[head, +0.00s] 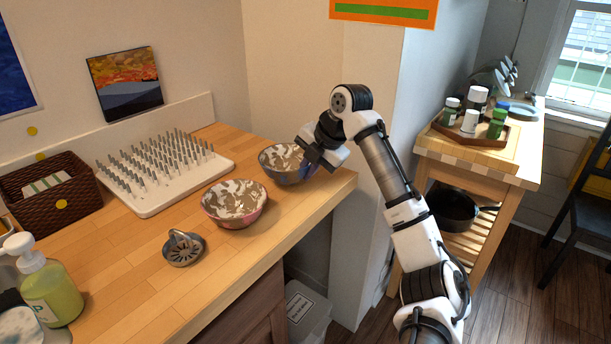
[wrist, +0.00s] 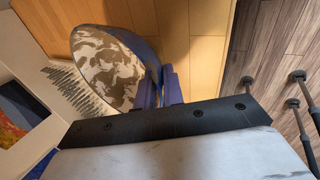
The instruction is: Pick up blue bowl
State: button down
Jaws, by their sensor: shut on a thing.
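The blue bowl (head: 279,165), with a mottled white and brown inside, is at the back right of the wooden counter. In the wrist view the bowl (wrist: 105,72) fills the upper left, and its blue rim meets my fingers. My gripper (head: 309,170) is shut on the bowl's right rim; in the wrist view my gripper (wrist: 160,82) has a finger on each side of the wall. The bowl looks about level in the head view. I cannot tell whether its base touches the counter.
A pink bowl (head: 234,211) stands close to the left on the counter (head: 140,262). A metal sink strainer (head: 184,249), a white peg rack (head: 160,195), a wicker basket (head: 62,214) and a soap bottle (head: 48,290) are further left. A wall corner rises behind my gripper.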

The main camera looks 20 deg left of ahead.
notch_tip(320, 180, up, 18)
dwell(0.3)
jog(key=c, duration=2)
grip_release()
grip_shut()
